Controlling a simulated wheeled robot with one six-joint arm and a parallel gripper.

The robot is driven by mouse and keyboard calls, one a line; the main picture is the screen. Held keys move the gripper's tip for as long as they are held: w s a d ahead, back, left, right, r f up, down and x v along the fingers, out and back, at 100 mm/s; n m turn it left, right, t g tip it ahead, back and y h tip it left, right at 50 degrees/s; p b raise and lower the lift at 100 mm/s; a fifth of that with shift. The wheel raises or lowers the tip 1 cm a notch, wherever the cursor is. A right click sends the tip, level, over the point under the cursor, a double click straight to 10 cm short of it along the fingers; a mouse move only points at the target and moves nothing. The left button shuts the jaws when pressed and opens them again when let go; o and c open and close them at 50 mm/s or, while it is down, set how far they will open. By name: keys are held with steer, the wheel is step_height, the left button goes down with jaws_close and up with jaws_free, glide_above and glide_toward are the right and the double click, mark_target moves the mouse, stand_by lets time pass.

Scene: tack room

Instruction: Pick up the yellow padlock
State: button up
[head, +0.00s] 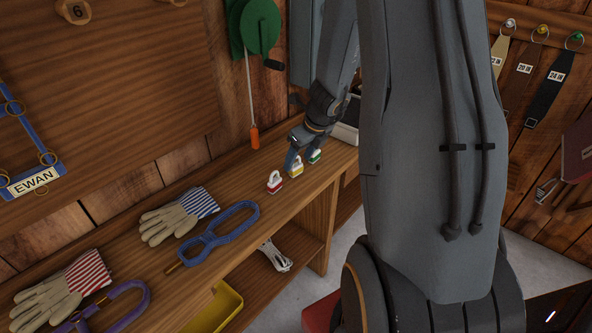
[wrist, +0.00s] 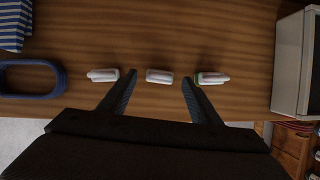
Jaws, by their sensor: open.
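The yellow padlock (head: 296,172) stands on the wooden bench between a red padlock (head: 275,186) and a green padlock (head: 315,157). Its upper part is partly covered by my gripper (head: 292,160) in the head view. In the wrist view three padlocks lie in a row, seen from above with pale tops. The middle one, by its place the yellow padlock (wrist: 160,76), sits between my open fingertips, with a gap on each side. The outer two lie just outside the fingers, close to the tips. My gripper holds nothing.
A blue strap loop (head: 217,236) and striped work gloves (head: 178,215) lie on the bench to the left. A pale bin (wrist: 289,62) stands to the right. An orange-handled cord (head: 254,138) hangs behind. The bench's front edge is close to the padlocks.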

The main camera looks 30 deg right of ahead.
mark_target(295, 164)
steer(key=x, duration=0.3)
steer(key=shift+w+f+b, duration=0.2)
steer(key=shift+f+b, duration=0.1)
steer(key=shift+b, duration=0.05)
steer(key=c, duration=1.2)
steer(key=shift+c, duration=0.2)
steer(key=shift+r, duration=0.15)
steer(key=shift+c, duration=0.2)
